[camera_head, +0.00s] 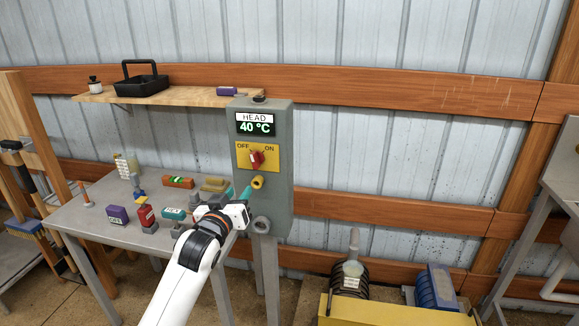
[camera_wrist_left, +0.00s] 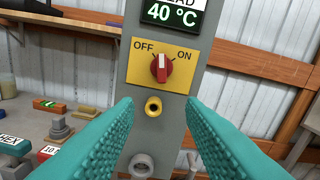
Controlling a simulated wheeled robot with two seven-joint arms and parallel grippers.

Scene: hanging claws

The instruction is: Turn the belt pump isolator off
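The isolator is a red knob (camera_head: 257,158) on a yellow plate marked OFF at left and ON at right. In the left wrist view the knob (camera_wrist_left: 160,68) has a pale mark near its top, pointing roughly upward; I cannot tell the exact setting. The plate is on a grey panel box (camera_head: 279,190) under a display reading HEAD 40 °C (camera_head: 256,124). My left gripper (camera_head: 245,193) is below the knob, apart from it. Its teal fingers (camera_wrist_left: 160,108) are spread, with nothing between them, and the knob shows above and between their tips. My right gripper is not in view.
A brass fitting (camera_wrist_left: 153,106) sits just below the plate. A grey pipe fitting (camera_head: 262,224) is lower on the box. A workbench (camera_head: 95,232) with several small items stands at left, under a wooden shelf (camera_head: 190,96). A motor pump (camera_head: 352,275) is at lower right.

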